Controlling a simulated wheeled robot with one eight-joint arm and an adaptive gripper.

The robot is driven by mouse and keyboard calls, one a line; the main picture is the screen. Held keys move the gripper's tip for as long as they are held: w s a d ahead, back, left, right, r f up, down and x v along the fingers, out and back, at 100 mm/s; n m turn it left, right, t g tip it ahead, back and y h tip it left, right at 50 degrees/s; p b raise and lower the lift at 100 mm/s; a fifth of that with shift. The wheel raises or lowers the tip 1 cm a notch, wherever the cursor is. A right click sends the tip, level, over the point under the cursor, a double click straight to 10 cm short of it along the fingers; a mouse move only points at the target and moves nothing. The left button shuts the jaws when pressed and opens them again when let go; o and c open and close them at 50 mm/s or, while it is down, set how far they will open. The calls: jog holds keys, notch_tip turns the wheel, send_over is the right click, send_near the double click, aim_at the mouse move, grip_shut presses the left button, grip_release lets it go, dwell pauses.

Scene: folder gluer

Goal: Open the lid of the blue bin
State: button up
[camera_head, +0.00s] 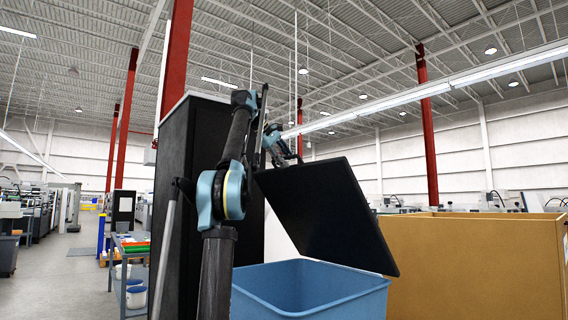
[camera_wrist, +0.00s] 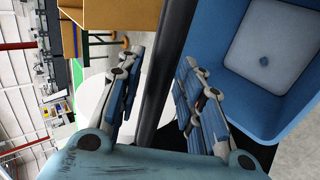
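The blue bin (camera_head: 306,291) stands at the lower middle of the head view; its open inside and pale floor show in the wrist view (camera_wrist: 265,62). Its black lid (camera_head: 328,213) is raised and steeply tilted, with the bin's mouth uncovered. In the wrist view the lid shows nearly edge-on as a dark strip (camera_wrist: 166,65). My gripper (camera_head: 277,143) is at the lid's upper left corner. In the wrist view my gripper (camera_wrist: 160,62) has its fingers apart, one on each side of the lid. A gap shows at the left finger; contact at the right finger is unclear.
A large tan box (camera_head: 470,265) stands right of the bin. A tall black cabinet (camera_head: 180,165) rises behind my arm. A blue shelf cart (camera_head: 131,270) with buckets is at the left. Open floor (camera_head: 55,275) lies farther left.

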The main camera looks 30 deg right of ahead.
jog(key=s+a+r, duration=0.1)
jog(key=a+r, duration=0.2)
jog(key=a, duration=1.2)
jog(key=shift+a, duration=0.25)
dwell(0.5)
jog(key=s+a+f+y, duration=0.2)
jog(key=a+f, duration=0.3)
jog(key=f, duration=0.5)
jog(key=s+a+f+t+y, duration=0.1)
jog(key=s+a+f, duration=0.1)
jog(key=a+f, duration=0.5)
jog(key=s+a+f+y, duration=0.2)
jog(key=a+f, duration=0.2)
jog(key=f, duration=0.8)
jog(key=s+a+f+y, duration=0.1)
jog(key=s+a+f, duration=0.4)
jog(key=f, duration=1)
jog(key=s+a+f+y, duration=0.2)
jog(key=s+a+f, duration=0.2)
jog(key=s+f, duration=0.4)
jog(key=s+a+f+y, duration=0.1)
jog(key=s+a+f, duration=0.4)
jog(key=f, duration=1.6)
jog(key=shift+s+a+f+m+t+y, duration=0.3)
jog(key=shift+s+a+f, duration=0.05)
jog(key=shift+s, duration=0.75)
